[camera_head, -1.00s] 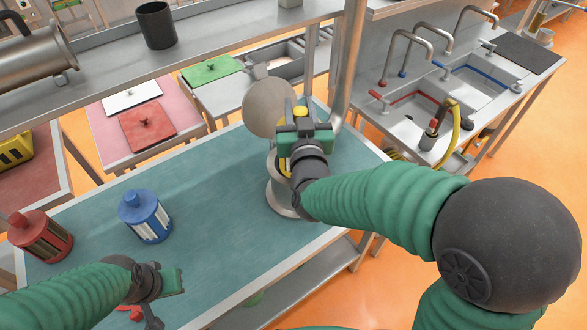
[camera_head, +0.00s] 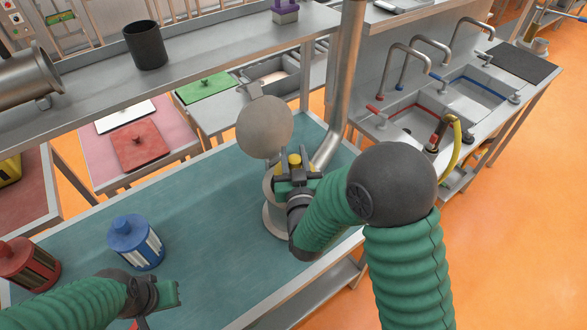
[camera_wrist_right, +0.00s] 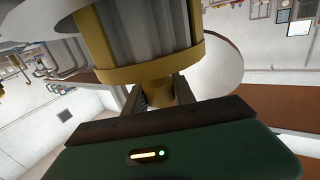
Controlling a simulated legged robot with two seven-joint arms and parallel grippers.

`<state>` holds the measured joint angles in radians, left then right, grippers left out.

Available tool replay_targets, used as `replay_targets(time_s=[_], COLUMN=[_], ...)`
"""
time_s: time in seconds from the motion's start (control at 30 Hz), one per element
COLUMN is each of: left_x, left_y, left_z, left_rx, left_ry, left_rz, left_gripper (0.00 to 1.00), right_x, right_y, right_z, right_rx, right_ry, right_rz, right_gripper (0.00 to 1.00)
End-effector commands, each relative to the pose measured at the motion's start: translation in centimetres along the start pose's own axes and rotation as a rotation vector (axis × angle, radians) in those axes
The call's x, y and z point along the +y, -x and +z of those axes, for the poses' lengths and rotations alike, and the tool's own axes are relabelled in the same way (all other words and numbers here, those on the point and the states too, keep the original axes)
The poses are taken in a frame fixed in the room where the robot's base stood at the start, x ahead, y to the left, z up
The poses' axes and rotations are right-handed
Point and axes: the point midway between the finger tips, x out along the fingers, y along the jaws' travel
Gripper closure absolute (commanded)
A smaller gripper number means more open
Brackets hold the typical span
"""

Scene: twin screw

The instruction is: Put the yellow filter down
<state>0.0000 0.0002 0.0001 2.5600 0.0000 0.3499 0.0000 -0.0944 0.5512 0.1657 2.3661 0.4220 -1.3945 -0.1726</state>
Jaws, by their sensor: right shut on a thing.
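The yellow filter (camera_wrist_right: 150,72) has a yellow rim and a ribbed grey body in the right wrist view. In the head view only its yellow top (camera_head: 294,160) shows clearly above my right gripper (camera_head: 296,180). My right gripper is shut on it, at the mouth of a metal housing (camera_head: 272,217) whose round lid (camera_head: 265,127) stands open. My gripper hides how deep the filter sits. My left gripper (camera_head: 170,293) is low over the table's front, apart from the filters; its jaw opening is unclear.
A blue filter (camera_head: 136,243) and a red filter (camera_head: 28,264) stand on the left of the teal table (camera_head: 205,215). A shelf (camera_head: 200,55) and a metal pipe (camera_head: 340,95) rise behind. The table's middle is clear.

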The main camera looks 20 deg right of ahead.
Motion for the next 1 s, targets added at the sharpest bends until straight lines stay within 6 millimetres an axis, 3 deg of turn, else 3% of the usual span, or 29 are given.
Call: replay_targets(time_s=[0.33,0.57,0.6,0.7,0.77,1.0], left_x=[0.0,0.0,0.0,0.0,0.0,0.0], left_y=[-0.1,-0.1,-0.1,-0.1,-0.1,-0.1], left_z=[0.0,0.0,0.0,0.0,0.0,0.0], left_rx=[0.0,0.0,0.0,0.0,0.0,0.0], left_ry=[0.0,0.0,0.0,0.0,0.0,0.0], left_rz=[0.0,0.0,0.0,0.0,0.0,0.0], left_gripper=[1.0,1.0,1.0,1.0,1.0,1.0], right_x=[-0.1,0.0,0.0,0.0,0.0,0.0], right_y=[0.0,0.0,0.0,0.0,0.0,0.0], right_z=[4.6,4.9,5.0,4.9,4.9,4.9], right_rx=[0.0,0.002,0.0,0.001,0.001,0.0], right_ry=[0.0,-0.001,0.0,0.0,0.0,0.0], right_rz=[-0.001,-0.001,-0.001,-0.001,-0.001,-0.001], right_gripper=[1.0,1.0,0.65,0.52,0.47,0.47])
